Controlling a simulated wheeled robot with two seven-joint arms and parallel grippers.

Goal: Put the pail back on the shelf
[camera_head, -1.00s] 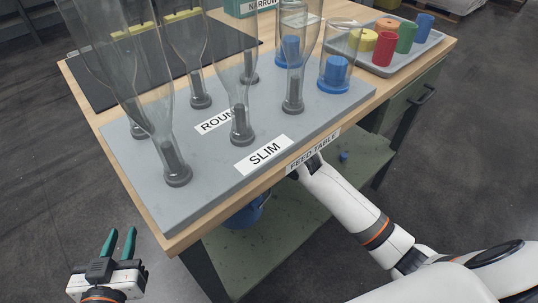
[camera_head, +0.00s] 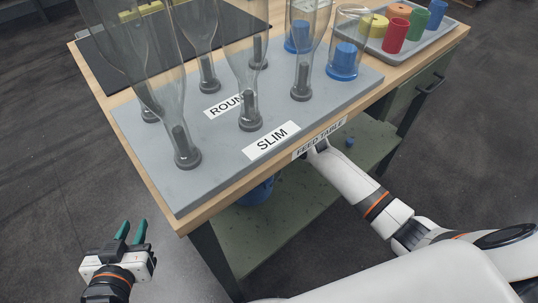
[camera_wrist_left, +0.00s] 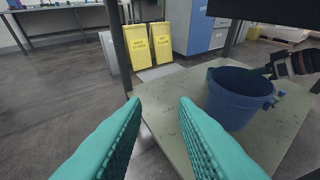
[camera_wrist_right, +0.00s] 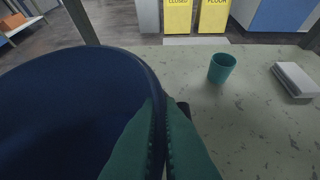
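The blue pail (camera_wrist_left: 240,98) is at the lower green shelf (camera_wrist_left: 190,115) under the feed table. I cannot tell whether its base touches the shelf. In the head view only part of the pail (camera_head: 258,191) shows below the tabletop. My right gripper (camera_wrist_right: 162,112) is shut on the pail's rim, one finger on each side of the wall; in the left wrist view it comes in from the right. In the head view the tabletop hides its fingers. My left gripper (camera_head: 131,231) is open and empty, left of the table and apart from the pail.
A teal cup (camera_wrist_right: 222,68) and a pale block (camera_wrist_right: 296,80) lie on the shelf beside the pail. Clear bottles on spindles stand on the grey board (camera_head: 220,165) above. A tray (camera_head: 428,42) holds coloured cups. Yellow signs (camera_wrist_left: 138,46) stand behind.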

